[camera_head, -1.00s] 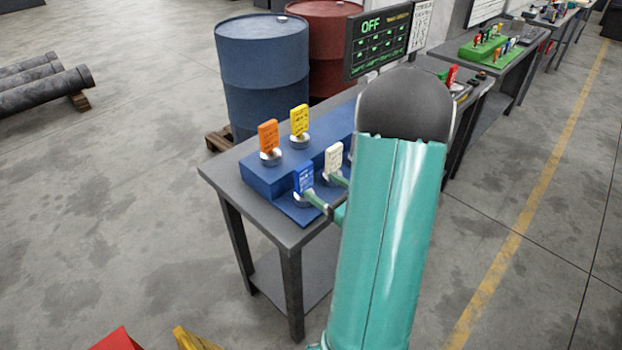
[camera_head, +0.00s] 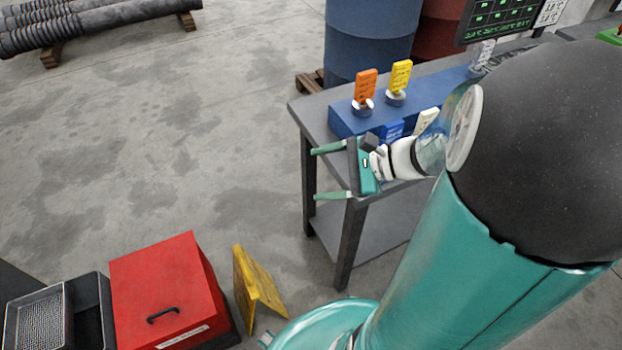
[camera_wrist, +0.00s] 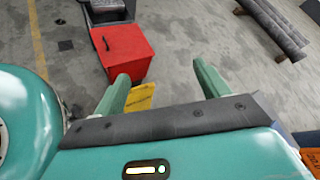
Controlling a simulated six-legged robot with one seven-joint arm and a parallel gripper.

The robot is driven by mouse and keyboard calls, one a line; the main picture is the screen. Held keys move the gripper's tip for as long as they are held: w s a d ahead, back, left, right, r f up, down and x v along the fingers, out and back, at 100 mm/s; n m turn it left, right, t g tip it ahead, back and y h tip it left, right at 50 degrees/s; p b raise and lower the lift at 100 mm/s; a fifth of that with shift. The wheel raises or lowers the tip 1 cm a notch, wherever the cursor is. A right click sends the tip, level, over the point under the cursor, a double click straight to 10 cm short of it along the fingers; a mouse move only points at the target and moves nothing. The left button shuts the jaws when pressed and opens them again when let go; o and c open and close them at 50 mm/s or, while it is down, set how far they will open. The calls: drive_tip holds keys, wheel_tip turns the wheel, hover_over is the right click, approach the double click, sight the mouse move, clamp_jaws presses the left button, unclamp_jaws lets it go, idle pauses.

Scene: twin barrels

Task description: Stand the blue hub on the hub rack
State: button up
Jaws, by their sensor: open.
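My gripper (camera_head: 315,174) is open and empty beside the left front of the grey table, its fingers pointing left over the floor. In the wrist view my gripper (camera_wrist: 162,80) has nothing between its spread fingers. A blue tagged piece (camera_head: 394,130) sits on the blue stepped block (camera_head: 350,122), partly hidden behind my wrist. I cannot tell for certain that this piece is the blue hub. Orange (camera_head: 366,86), yellow (camera_head: 400,76) and white (camera_head: 427,121) tagged pieces stand on the block. No separate hub rack can be made out.
The grey table (camera_head: 308,112) has barrels (camera_head: 368,45) behind it. A red box (camera_head: 160,285), a yellow folded sign (camera_head: 255,285) and a dark tray (camera_head: 92,310) are on the floor at lower left. Dark pipes (camera_head: 95,22) lie at upper left. The floor between is clear.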

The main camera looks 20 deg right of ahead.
drive_tip(key=s+a+r+n+g+h, duration=0.2)
drive_tip(key=s+a+n+g+h, duration=0.25)
drive_tip(key=a+n, duration=0.35)
wheel_tip(320, 180, up, 6)
drive_tip(key=s+d+n+t+h, duration=0.1)
drive_tip(key=s+n+t+h, duration=0.1)
drive_tip(key=n+h, duration=0.4)
drive_tip(key=n, duration=0.4)
drive_tip(key=shift+s+r+n+t, duration=0.2)
drive_tip(key=shift+s+n+t, duration=0.05)
drive_tip(key=shift+n+t, duration=0.15)
